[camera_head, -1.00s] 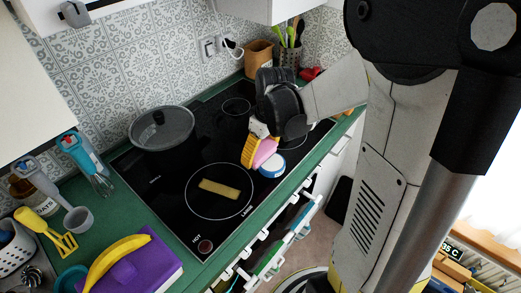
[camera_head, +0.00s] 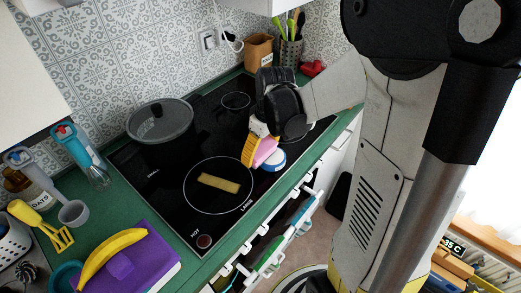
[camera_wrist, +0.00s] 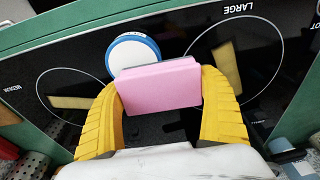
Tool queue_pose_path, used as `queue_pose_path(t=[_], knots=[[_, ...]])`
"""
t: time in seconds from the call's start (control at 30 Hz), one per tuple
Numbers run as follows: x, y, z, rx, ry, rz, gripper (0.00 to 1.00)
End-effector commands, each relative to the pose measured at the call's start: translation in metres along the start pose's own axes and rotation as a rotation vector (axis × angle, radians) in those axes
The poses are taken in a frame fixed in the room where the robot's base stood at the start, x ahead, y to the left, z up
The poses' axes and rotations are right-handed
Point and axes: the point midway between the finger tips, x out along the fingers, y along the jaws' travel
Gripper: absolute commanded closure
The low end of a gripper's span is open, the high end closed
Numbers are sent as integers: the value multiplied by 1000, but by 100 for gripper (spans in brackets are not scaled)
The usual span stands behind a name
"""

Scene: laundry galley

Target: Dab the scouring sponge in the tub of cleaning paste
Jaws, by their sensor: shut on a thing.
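My gripper (camera_wrist: 160,90) has yellow ribbed fingers and is shut on the scouring sponge (camera_wrist: 160,88), a pink block with a thin grey layer along its far edge. In the head view, my gripper (camera_head: 258,150) holds the sponge (camera_head: 265,151) low over the cooktop. The tub (camera_wrist: 133,53), round and white with a blue rim, sits on the cooktop just beyond the sponge in the wrist view. The sponge overlaps its near edge there; I cannot tell whether they touch. In the head view the tub (camera_head: 276,161) is partly hidden behind the sponge.
The black cooktop (camera_head: 197,225) carries a lidded pot (camera_head: 160,130) and a flat tan strip (camera_head: 218,184). A banana (camera_head: 110,250) lies on a purple item (camera_head: 150,262) at the lower left. Utensils stand in a holder (camera_head: 290,52) at the back.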

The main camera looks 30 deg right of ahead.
Motion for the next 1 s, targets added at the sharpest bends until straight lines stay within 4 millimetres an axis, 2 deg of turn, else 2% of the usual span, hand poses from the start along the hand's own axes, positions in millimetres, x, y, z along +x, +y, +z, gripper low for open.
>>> queue_pose_path(t=[1.0], knots=[[12,0,2,0,0,0,39]])
